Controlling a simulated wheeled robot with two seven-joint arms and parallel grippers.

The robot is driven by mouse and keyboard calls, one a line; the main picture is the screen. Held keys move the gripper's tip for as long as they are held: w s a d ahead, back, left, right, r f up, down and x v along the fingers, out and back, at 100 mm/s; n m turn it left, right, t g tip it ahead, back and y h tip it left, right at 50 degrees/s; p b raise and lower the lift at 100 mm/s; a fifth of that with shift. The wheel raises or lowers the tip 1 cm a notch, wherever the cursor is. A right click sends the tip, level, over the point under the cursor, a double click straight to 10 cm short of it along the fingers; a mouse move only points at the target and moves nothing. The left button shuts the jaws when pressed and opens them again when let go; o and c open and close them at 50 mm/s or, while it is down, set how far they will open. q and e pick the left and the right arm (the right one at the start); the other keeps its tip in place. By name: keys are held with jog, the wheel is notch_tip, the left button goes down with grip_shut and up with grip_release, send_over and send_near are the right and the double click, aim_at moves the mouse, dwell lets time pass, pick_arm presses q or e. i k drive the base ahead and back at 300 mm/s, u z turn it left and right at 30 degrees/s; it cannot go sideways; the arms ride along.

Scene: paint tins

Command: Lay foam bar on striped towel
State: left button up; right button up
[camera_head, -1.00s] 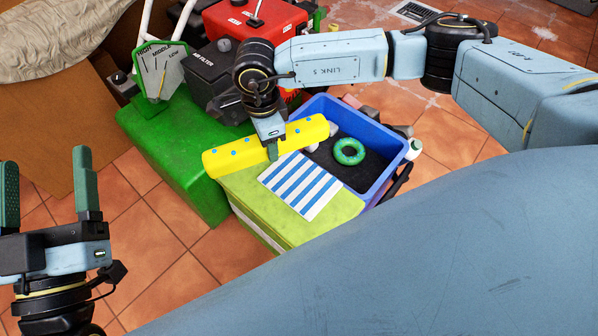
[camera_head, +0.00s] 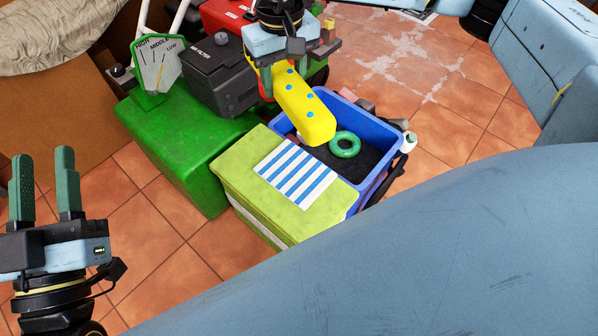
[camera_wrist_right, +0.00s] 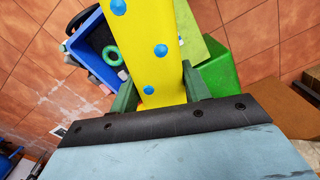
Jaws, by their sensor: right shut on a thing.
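The foam bar (camera_head: 305,106) is yellow with blue dots. My right gripper (camera_head: 268,84) is shut on it and holds it in the air over the back of the blue crate, pointing toward the viewer. In the right wrist view the foam bar (camera_wrist_right: 150,45) runs between the two green fingers of the right gripper (camera_wrist_right: 160,92). The striped towel (camera_head: 296,172), white with blue stripes, lies flat and bare on the lime-green box lid. The foam bar is apart from it. My left gripper (camera_head: 45,190) is open and empty at the far left.
The lime-green box (camera_head: 245,165) stands beside a blue crate (camera_head: 385,135) holding a green ring (camera_head: 345,144). A green machine (camera_head: 185,150) and a dark filter box (camera_head: 220,75) stand to the left. Tiled floor lies clear in front.

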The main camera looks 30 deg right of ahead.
aim_at(295, 172)
jog(key=k, duration=0.4)
jog(key=u, duration=2.35)
jog(key=k, duration=1.2)
jog(key=z, duration=1.75)
jog(key=i, duration=1)
